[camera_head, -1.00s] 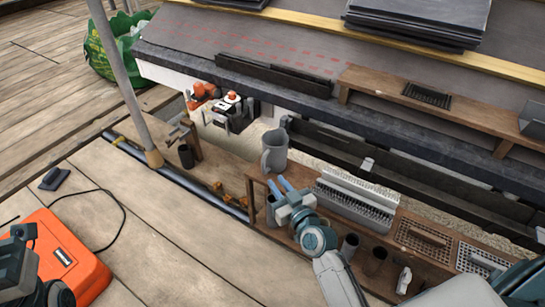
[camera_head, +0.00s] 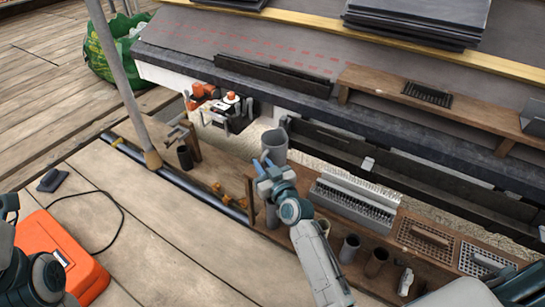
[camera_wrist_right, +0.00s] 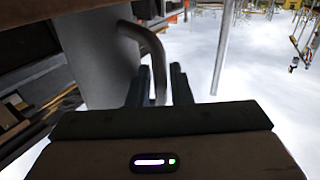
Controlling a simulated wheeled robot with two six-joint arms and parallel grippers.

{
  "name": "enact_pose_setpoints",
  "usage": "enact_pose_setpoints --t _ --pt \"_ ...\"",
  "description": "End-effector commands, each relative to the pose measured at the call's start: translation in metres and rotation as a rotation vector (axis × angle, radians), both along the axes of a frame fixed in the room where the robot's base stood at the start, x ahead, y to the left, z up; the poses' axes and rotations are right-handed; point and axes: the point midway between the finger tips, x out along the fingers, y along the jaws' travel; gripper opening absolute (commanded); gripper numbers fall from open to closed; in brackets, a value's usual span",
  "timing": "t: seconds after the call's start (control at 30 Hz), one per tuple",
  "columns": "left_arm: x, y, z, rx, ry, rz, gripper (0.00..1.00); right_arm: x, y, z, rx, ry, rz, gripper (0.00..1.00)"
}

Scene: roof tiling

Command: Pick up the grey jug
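The grey jug (camera_head: 275,143) stands at the left end of the wooden shelf in the head view. My right gripper (camera_head: 267,168) is at its near side, with blue fingers in front of its lower part. In the right wrist view the grey jug (camera_wrist_right: 98,60) fills the left, and its curved handle (camera_wrist_right: 153,50) runs down between the two dark fingers of my right gripper (camera_wrist_right: 160,85). These fingers are apart, and a gap shows beside the handle. My left arm is at the lower left edge of the head view; its fingers cannot be made out.
Dark cups (camera_head: 348,247) and a ribbed grey tray (camera_head: 355,201) stand on the shelf to the right of my right arm. A dark cup (camera_head: 185,157) and a pole (camera_head: 122,80) are to the left. An orange case (camera_head: 60,250) lies on the planks at lower left.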

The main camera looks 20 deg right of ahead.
Motion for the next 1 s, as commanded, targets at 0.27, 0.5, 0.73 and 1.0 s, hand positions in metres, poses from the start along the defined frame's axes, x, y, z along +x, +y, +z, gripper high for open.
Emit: enact_pose_setpoints --t 0.27,0.5,0.73,1.0 --pt "-0.0002 0.0 -0.0001 0.0 0.0 0.0 0.36 -0.0004 -0.0001 0.0001 0.0 0.0 0.0 0.0" --pt "-0.0004 0.0001 -0.0003 0.0 0.0 0.0 0.36 -0.0005 -0.0002 0.0008 -0.001 -0.001 -0.001 0.0" --pt "-0.0006 0.0 0.0004 0.0 0.0 0.0 0.36 -0.0005 -0.0002 0.0019 -0.001 -0.001 -0.001 0.0" --pt "-0.0007 -0.0012 -0.0024 0.017 0.019 0.005 0.36 -0.0005 -0.0002 0.009 -0.002 -0.002 0.0 0.0"
